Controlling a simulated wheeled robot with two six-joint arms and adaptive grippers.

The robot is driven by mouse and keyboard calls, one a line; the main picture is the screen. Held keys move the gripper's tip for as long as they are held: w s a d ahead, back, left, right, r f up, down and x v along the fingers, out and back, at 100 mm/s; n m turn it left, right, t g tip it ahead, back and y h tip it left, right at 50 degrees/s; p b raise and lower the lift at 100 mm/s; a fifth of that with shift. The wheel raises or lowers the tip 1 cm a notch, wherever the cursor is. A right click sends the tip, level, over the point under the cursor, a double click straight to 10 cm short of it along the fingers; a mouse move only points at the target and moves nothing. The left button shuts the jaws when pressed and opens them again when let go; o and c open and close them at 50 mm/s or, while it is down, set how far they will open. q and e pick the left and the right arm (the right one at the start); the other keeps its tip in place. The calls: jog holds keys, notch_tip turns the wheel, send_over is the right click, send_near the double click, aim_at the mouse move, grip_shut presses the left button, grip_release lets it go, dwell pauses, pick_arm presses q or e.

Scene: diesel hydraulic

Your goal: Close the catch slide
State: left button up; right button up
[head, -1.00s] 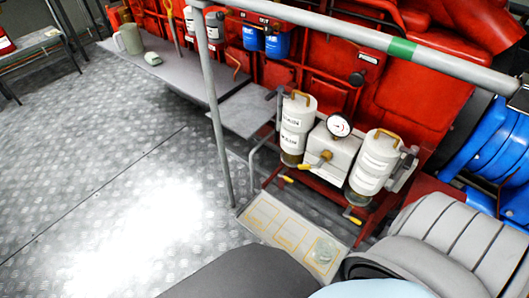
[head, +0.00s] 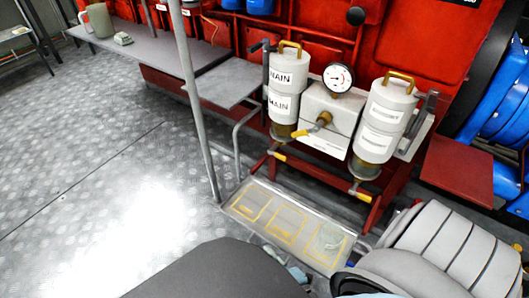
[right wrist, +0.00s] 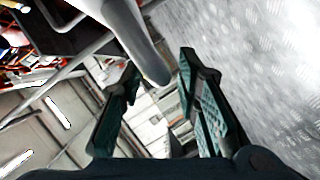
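A shallow pale tray (head: 262,226) with yellow outlines lies low below the filter unit in the head view. I cannot tell which part is the catch slide; the tray is one candidate. Two white filter canisters, the left one (head: 283,90) marked MAIN and the right one (head: 378,120), flank a white box (head: 327,121) with a round gauge (head: 338,77). My right gripper (right wrist: 160,68) is open and empty in the right wrist view, its dark green fingers apart. My left gripper is not in view.
A grey post (head: 190,100) stands left of the tray, and a grey side plate (head: 227,82) juts out beside the filters. A bench (head: 150,55) holds a grey-green mug (head: 98,20). Yellow-handled valves (head: 278,156) sit above the tray. The metal floor (head: 80,190) at left is clear.

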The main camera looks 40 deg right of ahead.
jog(key=shift+x, duration=1.1)
grip_shut()
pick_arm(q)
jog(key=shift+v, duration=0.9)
pick_arm(e)
jog(key=shift+s+d, duration=0.1)
